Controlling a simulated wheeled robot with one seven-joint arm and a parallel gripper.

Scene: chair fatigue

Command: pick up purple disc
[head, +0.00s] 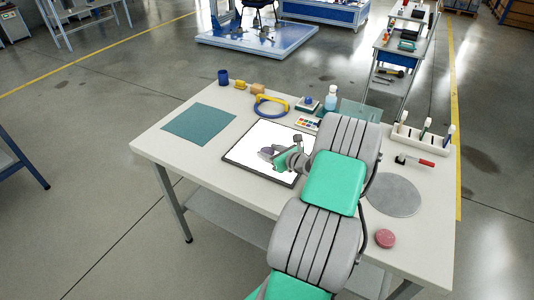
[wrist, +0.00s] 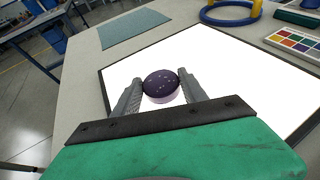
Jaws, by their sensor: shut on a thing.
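The purple disc (wrist: 161,83) is dark purple with small light specks and sits between the two fingers of my gripper (wrist: 163,92) in the wrist view. Both fingertips touch its sides, so my gripper is shut on it. The disc is over the white panel (wrist: 215,70) with a dark frame; I cannot tell whether it still touches the panel. In the head view my gripper (head: 270,153) is low over the same panel, and the disc is hard to make out there.
On the table (head: 160,135) are a teal mat (head: 199,124), a blue and yellow ring (head: 271,106), a color palette (head: 307,123), a bottle (head: 331,97), a marker rack (head: 422,140), a grey round pad (head: 393,195) and a pink disc (head: 385,238). The table's front left is clear.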

